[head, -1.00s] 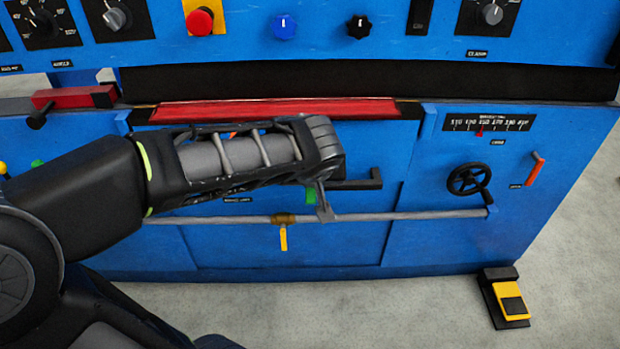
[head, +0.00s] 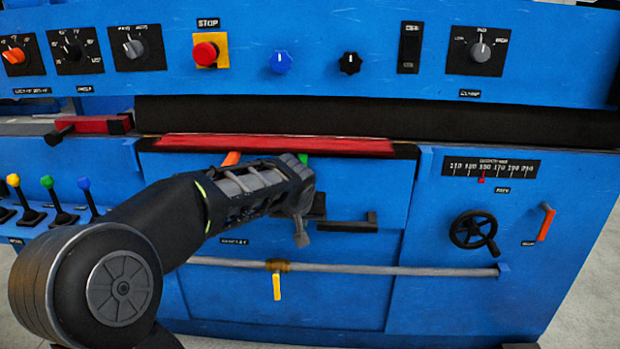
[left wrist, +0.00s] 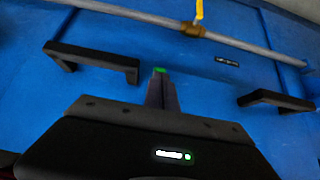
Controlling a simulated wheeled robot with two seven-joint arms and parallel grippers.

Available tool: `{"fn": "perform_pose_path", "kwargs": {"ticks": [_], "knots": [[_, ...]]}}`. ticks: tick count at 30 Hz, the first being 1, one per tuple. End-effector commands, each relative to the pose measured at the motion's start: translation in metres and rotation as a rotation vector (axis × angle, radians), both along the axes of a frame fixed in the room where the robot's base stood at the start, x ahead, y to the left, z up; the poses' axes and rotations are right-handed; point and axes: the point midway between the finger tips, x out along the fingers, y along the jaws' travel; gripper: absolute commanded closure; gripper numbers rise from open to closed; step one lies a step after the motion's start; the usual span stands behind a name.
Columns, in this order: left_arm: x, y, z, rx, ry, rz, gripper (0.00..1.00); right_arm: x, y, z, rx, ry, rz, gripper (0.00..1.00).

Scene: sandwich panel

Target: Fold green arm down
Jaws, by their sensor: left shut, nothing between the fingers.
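A green end (head: 303,158) shows just above my left gripper, below the red strip; I take it for the green arm, pointing up. My left gripper (head: 301,238) is in front of the panel and hides most of this arm. Its fingers (left wrist: 160,82) are shut and empty, pointing at the panel. In the left wrist view a small green patch (left wrist: 159,70) shows right at the fingertips. I cannot tell whether it belongs to the same arm or whether the fingers touch it. My right gripper is not in view.
An orange end (head: 231,158) stands left of the green one. A black handle (head: 347,226) is right of my gripper. A grey pipe (head: 380,270) with a yellow lever (head: 277,287) runs below. The red strip (head: 275,145) lies above; a handwheel (head: 473,230) is right.

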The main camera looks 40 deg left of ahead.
Motion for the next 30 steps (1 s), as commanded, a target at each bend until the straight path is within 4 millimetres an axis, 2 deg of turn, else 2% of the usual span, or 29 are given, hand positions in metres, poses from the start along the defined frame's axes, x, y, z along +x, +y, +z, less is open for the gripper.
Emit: {"fn": "perform_pose_path", "kwargs": {"ticks": [3, 9, 30], "knots": [[0.007, 0.010, -0.004, 0.000, 0.001, 0.001, 1.00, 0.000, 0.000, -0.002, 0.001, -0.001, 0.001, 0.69], [0.014, 0.018, -0.006, 0.000, 0.000, 0.000, 1.00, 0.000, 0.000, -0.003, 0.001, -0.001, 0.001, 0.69], [0.017, 0.022, -0.005, 0.004, -0.006, -0.002, 1.00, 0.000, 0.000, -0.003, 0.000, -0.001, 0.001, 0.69]]}}
